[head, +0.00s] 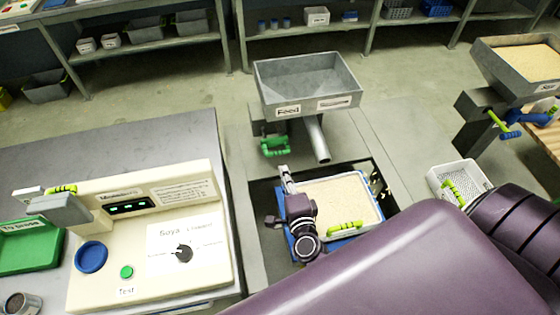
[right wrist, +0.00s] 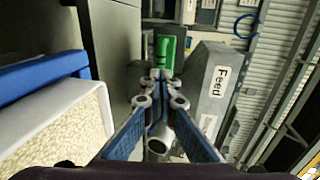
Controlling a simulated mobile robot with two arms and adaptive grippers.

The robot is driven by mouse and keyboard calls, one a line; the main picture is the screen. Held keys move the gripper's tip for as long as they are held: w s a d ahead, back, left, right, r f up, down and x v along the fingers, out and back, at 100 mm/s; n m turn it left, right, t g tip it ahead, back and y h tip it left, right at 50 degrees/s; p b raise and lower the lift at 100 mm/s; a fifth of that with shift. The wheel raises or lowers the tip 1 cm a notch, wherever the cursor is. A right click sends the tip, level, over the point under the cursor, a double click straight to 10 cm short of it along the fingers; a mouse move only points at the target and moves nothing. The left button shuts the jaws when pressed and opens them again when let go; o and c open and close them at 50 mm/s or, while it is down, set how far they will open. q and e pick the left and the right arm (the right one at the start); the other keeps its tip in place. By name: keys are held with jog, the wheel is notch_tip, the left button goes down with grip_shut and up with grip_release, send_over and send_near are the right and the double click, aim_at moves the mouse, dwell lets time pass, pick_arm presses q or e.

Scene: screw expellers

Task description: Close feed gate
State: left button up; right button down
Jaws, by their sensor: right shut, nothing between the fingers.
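The grey feed hopper (head: 305,85), labelled "Feed", looks empty in the head view. Below its left side is the green gate handle (head: 275,147), and a grey spout (head: 317,140) slopes down beside it. My right gripper (head: 285,172) is shut and empty, below the green handle in the picture. In the right wrist view, my right fingertips (right wrist: 160,78) point towards the green handle (right wrist: 165,52), which shows just past them. I cannot tell whether they touch. The hopper side (right wrist: 215,90) is at right there. The gate plate itself is not visible. My left gripper is not in view.
A white bin of pale grain (head: 345,192) with a yellow-green grip sits beside my right gripper in a blue holder. A control panel (head: 150,235) stands at left. A second hopper (head: 520,65) holding pale material and a perforated basket (head: 460,180) are at right.

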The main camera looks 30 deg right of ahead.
send_near(274, 143)
jog(key=w+f, duration=0.1)
jog(key=f, duration=0.1)
jog(key=shift+w+d+r+b, duration=0.15)
jog(key=shift+w+d+b, duration=0.25)
jog(key=shift+w, duration=0.4)
jog(key=x, duration=0.3)
jog(key=r+x, duration=0.1)
jog(key=shift+w+d+f, duration=0.15)
jog(key=shift+w, duration=0.15)
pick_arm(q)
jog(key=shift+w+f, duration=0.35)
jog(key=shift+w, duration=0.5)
pick_arm(e)
jog(key=shift+r, duration=0.2)
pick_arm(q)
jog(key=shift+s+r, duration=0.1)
pick_arm(e)
jog(key=shift+s, duration=0.1)
